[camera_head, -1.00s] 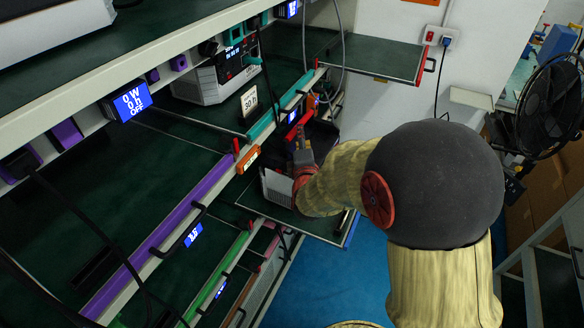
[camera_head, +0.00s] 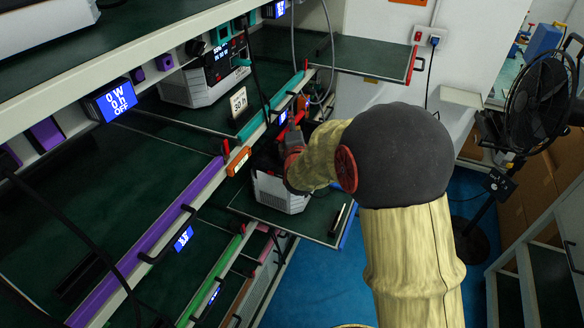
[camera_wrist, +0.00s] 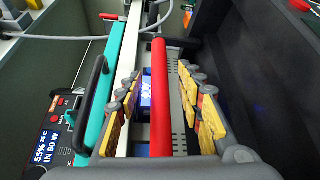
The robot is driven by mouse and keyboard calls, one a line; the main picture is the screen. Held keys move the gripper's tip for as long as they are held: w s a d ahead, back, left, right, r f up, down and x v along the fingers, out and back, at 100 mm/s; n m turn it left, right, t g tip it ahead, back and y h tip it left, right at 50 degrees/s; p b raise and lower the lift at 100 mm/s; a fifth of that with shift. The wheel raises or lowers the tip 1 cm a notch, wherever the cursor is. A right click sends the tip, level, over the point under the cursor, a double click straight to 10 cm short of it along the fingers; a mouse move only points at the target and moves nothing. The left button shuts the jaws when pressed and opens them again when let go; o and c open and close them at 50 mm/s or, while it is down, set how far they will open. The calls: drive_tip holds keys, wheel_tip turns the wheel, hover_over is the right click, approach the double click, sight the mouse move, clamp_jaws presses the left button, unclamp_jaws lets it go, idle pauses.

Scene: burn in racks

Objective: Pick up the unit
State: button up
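A pale grey unit (camera_head: 278,192) sits on a pulled-out lower shelf in the head view; my gripper and wrist hide its top. My gripper (camera_head: 298,128) is above it, beside the rack's edge. In the wrist view, the open fingers (camera_wrist: 164,108) with yellow pads stand either side of a red bar (camera_wrist: 160,95), apart from it. The bar looks like a handle, but I cannot tell for sure whether it belongs to this unit. A second pale unit (camera_head: 190,88), with a lit display, stands on the shelf above, left of my gripper.
A teal shelf edge (camera_wrist: 100,85) with a black handle (camera_wrist: 92,100) runs close left of my fingers. A dark wall (camera_wrist: 265,75) is at right. A pulled-out green shelf (camera_head: 365,57) is at the back. A black fan (camera_head: 540,100) stands right; blue floor is open below.

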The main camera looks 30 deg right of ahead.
drive_tip(key=shift+c, duration=1.2)
clamp_jaws()
